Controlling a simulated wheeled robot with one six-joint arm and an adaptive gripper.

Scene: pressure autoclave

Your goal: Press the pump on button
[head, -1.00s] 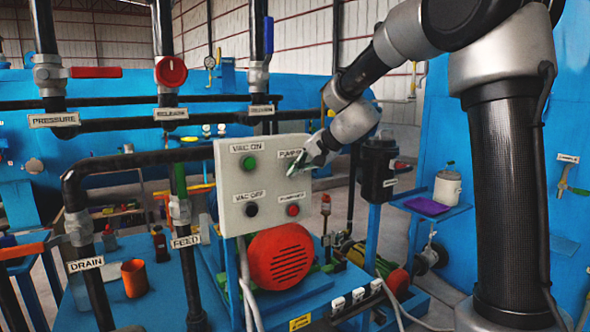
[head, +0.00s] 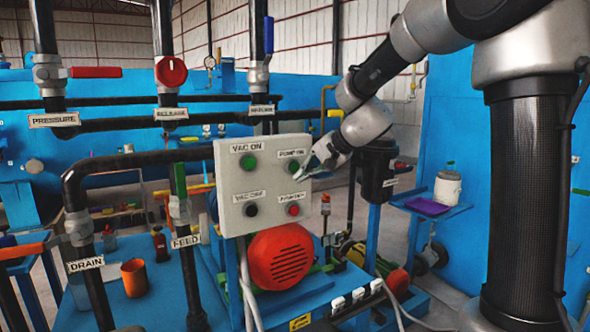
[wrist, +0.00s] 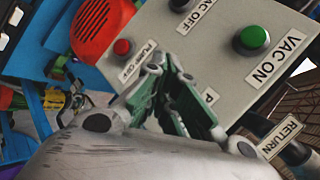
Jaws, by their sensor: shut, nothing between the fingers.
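The grey control box (head: 234,208) stands in the middle of the head view. The green pump on button (head: 286,166) is at its upper right, under the PUMP ON label (head: 292,153). My gripper (head: 299,174) is shut and empty, with its tips just right of and slightly below that button. I cannot tell whether the tips touch the box. In the wrist view my gripper (wrist: 168,74) covers the pump on button, and only part of its label (wrist: 210,96) shows.
The green VAC ON button (head: 249,163), black VAC OFF button (head: 251,209) and red pump off button (head: 293,210) share the panel. A red motor cover (head: 280,258) is below. Black pipes (head: 120,162) with valves run on the left.

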